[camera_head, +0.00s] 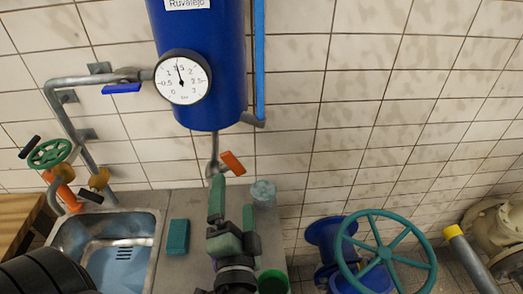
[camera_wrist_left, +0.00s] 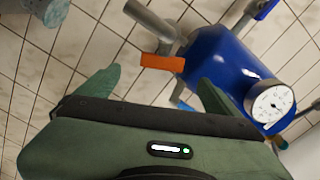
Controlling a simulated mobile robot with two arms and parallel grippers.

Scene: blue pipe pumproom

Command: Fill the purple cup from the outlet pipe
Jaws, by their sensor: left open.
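I see no purple cup in either view. The blue tank (camera_head: 205,60) hangs on the wall, and an outlet pipe (camera_head: 214,150) with an orange lever (camera_head: 232,163) comes out of its bottom. My left gripper (camera_head: 232,196) is open and empty, with its green fingers pointing up towards that pipe, below the lever in the head view. In the left wrist view, the orange lever (camera_wrist_left: 162,62) shows beyond the gap between the open fingers (camera_wrist_left: 156,86), with the outlet pipe (camera_wrist_left: 150,22) above it. My right gripper is not in view.
A grey counter holds a steel sink (camera_head: 110,250), a teal sponge (camera_head: 178,238) and a pale translucent jar (camera_head: 263,193). A green container (camera_head: 272,282) is beside my left wrist. A teal handwheel (camera_head: 385,253) stands at the right. A gauge (camera_head: 183,77) is on the tank.

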